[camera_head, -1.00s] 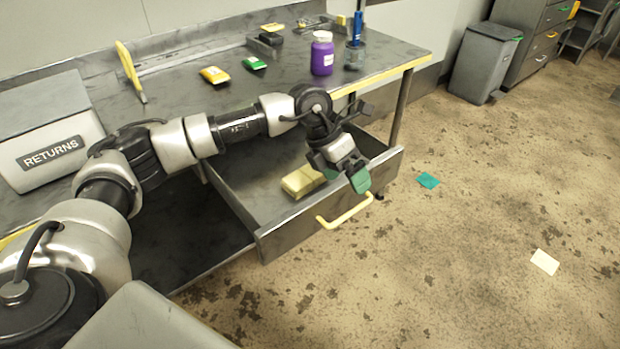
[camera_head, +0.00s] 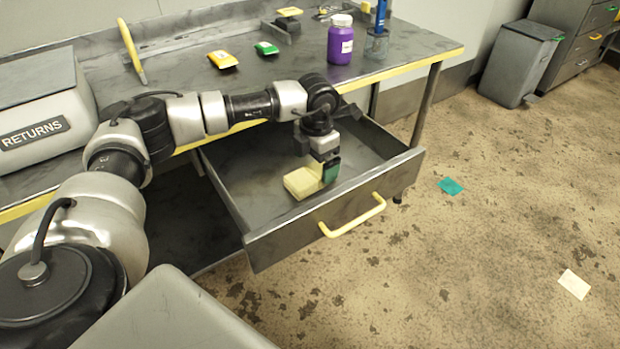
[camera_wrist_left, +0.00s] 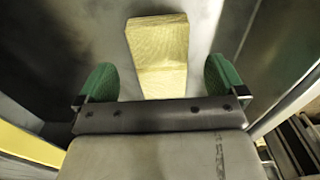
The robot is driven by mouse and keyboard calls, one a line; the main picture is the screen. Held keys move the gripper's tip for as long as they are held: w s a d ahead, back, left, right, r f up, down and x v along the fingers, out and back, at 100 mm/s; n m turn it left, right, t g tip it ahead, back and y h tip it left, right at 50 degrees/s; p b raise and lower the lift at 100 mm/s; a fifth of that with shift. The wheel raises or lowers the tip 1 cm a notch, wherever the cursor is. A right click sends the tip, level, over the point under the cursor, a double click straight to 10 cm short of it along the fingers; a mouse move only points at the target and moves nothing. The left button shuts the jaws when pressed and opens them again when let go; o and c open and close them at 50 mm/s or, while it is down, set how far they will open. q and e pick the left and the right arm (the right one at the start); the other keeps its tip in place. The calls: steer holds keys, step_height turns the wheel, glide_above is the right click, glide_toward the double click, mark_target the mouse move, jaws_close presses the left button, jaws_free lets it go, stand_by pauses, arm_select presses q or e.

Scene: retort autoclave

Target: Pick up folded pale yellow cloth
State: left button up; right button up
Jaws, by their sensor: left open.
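The folded pale yellow cloth (camera_head: 301,183) lies on the floor of an open grey drawer (camera_head: 240,192). My left gripper (camera_head: 329,170) is down inside the drawer, pointing down, just beside and over the cloth's right end in the head view. In the left wrist view the cloth (camera_wrist_left: 160,55) lies ahead, between the two green fingertips (camera_wrist_left: 161,80), with a gap on each side. The gripper is open and empty. Whether the fingertips reach down to the cloth's height is hard to tell. My right gripper is not in view.
The drawer front has a yellow handle (camera_head: 352,216). On the worktop above stand a purple bottle (camera_head: 341,45), a yellow packet (camera_head: 222,59), a green packet (camera_head: 266,48) and a grey RETURNS box (camera_head: 40,100). A grey bin (camera_head: 518,65) stands at the right. The floor is mostly clear.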

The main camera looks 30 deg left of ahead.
mark_target(316, 171)
arm_select(q)
step_height(316, 171, down, 3)
steer(key=shift+r, duration=0.2)
steer(key=shift+f, duration=0.3)
steer(key=c, duration=1)
step_height(316, 171, up, 10)
steer(key=shift+f+p, duration=0.15)
steer(key=shift+p, duration=0.15)
steer(key=shift+r, duration=0.25)
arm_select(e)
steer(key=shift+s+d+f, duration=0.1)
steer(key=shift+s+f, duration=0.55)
